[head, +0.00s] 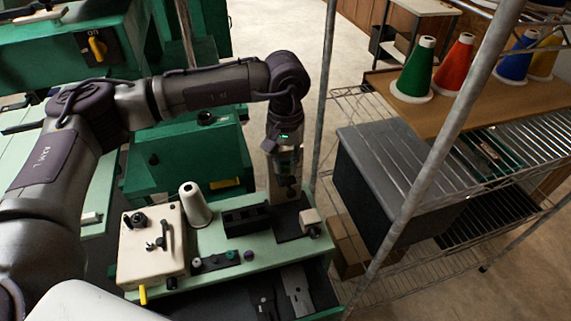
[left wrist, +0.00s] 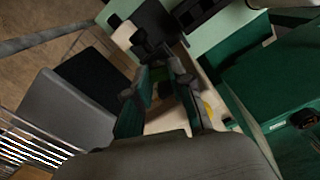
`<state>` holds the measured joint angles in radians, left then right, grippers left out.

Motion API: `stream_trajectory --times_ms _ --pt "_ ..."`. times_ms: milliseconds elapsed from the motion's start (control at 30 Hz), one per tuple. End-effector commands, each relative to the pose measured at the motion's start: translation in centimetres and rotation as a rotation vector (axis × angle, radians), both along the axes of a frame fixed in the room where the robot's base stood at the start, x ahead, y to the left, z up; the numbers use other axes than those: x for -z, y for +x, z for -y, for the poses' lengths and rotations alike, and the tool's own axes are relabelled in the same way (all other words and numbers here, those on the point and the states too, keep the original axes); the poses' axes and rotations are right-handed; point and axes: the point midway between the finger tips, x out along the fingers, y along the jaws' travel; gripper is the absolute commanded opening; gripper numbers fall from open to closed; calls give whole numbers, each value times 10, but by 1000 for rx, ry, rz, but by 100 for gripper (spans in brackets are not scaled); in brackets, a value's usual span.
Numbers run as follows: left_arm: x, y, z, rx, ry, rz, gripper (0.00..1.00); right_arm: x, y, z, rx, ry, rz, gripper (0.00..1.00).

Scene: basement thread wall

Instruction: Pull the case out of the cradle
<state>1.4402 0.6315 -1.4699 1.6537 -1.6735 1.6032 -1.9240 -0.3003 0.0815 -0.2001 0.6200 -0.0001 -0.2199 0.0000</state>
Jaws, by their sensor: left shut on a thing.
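My left gripper (head: 288,184) points down at the right end of the pale green bench top (head: 215,240). It is shut on a small dark piece, which I take to be the case; the fingers mostly hide it. In the left wrist view the fingertips of this gripper (left wrist: 162,68) meet at a black fixture (left wrist: 150,28), which looks like the cradle. In the head view a dark base (head: 290,228) lies under the gripper. I cannot tell whether the case still sits in the cradle. My right gripper is not in view.
A cream machine box (head: 150,245), a white thread cone (head: 195,205) and a black block (head: 245,219) stand left of the gripper. A beige block (head: 310,220) is close on the right. A rack post (head: 325,90) and a grey-lidded bin (head: 395,160) are farther right.

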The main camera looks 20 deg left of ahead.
Motion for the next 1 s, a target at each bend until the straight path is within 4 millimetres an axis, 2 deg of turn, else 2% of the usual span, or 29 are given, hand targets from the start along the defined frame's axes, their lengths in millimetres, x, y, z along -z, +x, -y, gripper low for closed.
stream_trajectory --times_ms 200,567,1000 --pt "-11 0 0 0 1 1 0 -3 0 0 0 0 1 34" --pt "-13 0 0 0 0 1 0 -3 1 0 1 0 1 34" --pt "-50 0 0 0 -1 1 0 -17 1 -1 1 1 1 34"
